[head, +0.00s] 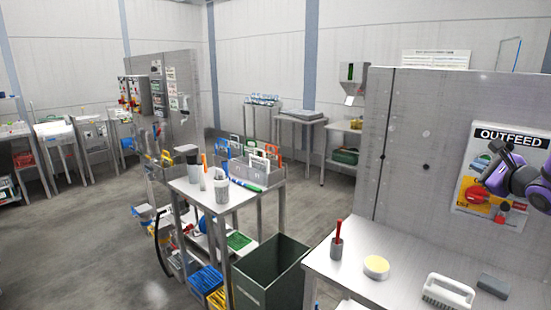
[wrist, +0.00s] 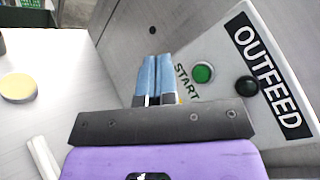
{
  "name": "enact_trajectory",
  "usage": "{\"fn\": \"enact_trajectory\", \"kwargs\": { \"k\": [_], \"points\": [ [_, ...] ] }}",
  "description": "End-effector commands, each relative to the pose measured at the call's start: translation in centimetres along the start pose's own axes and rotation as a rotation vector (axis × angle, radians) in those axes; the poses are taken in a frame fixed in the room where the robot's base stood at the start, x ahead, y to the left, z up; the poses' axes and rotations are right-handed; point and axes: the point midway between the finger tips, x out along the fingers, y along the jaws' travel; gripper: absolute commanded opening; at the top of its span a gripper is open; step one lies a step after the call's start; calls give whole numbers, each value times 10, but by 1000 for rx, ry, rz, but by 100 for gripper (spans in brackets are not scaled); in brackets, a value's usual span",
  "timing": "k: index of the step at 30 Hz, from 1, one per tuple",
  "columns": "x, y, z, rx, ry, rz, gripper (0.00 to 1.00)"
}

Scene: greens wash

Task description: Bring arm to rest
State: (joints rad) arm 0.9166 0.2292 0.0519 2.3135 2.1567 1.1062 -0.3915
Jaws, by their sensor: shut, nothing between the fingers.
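My gripper (wrist: 156,80) shows in the wrist view with its two blue fingers side by side, shut and empty. It points toward the grey panel wall, beside the OUTFEED sign (wrist: 285,108). A green START button (wrist: 203,73) and a black button (wrist: 247,86) are just right of the fingertips; I see a gap in the picture between fingers and buttons. In the head view, purple and dark links of my arm are at the right edge, in front of the OUTFEED sign (head: 511,137). The gripper fingers cannot be made out there.
A metal table (head: 335,262) below the panel (head: 420,135) holds a red-handled tool in a cup (head: 337,246), a yellow round pad (head: 376,267), a white brush (head: 448,291) and a dark block (head: 493,285). A green bin (head: 270,275) stands left. Open floor lies further left.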

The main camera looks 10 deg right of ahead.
Motion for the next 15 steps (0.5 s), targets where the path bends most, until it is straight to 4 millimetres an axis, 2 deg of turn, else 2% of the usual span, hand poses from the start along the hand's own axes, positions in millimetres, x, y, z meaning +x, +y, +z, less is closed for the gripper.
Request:
{"fn": "enact_trajectory", "kwargs": {
  "k": [5, 6, 8, 9, 12, 15],
  "points": [
    [4, 36, 84, -145, -153, 203, 0],
    [1, 49, 107, -193, -197, 267, 0],
    [-7, 69, 140, -274, -261, 366, 0],
    [-14, 82, 160, -330, -300, 429, 0],
    [-37, 114, 203, -477, -391, 582, 0],
    [-66, 142, 236, -639, -467, 721, 0]
  ]
}}
